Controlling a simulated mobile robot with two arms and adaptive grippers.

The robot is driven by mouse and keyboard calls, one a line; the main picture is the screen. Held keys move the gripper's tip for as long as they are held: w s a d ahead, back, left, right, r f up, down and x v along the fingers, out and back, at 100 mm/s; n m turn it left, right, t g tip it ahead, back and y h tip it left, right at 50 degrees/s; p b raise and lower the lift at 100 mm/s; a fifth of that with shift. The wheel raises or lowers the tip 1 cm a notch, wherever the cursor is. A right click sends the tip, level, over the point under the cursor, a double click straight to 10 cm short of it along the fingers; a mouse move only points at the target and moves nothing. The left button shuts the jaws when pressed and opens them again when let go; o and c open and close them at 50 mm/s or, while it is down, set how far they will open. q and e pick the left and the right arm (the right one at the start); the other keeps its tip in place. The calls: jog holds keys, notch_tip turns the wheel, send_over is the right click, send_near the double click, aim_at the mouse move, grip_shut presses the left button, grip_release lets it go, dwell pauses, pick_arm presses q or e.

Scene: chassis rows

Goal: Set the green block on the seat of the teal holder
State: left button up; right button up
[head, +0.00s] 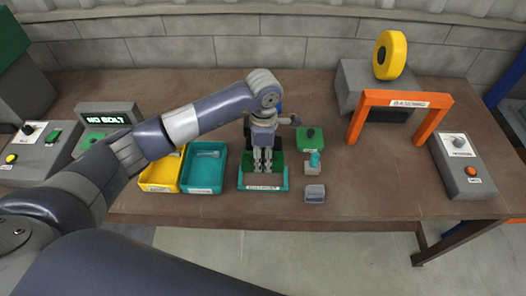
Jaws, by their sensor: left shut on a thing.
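The teal holder (241,183) stands near the front edge of the table, with a pale label on its front. My left gripper (262,169) points down over it from above. It is shut on the green block (276,160), whose dark green shows around the fingers between the holder's teal sides. The fingers and wrist hide part of the block and holder. I cannot tell whether the block touches the seat. My right gripper is not in view.
Left of the holder are a teal bin (220,170) and a yellow bin (146,187). To its right are a green piece with a dark knob (310,135), a teal-topped grey part (313,168) and a small grey box (315,194). An orange arch (436,114) stands farther right.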

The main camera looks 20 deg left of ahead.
pick_arm(q)
jog(key=shift+f+b, duration=1.35)
jog(key=shift+f, duration=1.45)
jog(key=shift+b, duration=0.45)
jog(key=shift+f, duration=0.1)
jog(key=shift+f, duration=0.1)
jog(key=shift+f+b, duration=0.5)
jog(key=shift+b, duration=0.15)
jog(key=shift+f+b, duration=0.35)
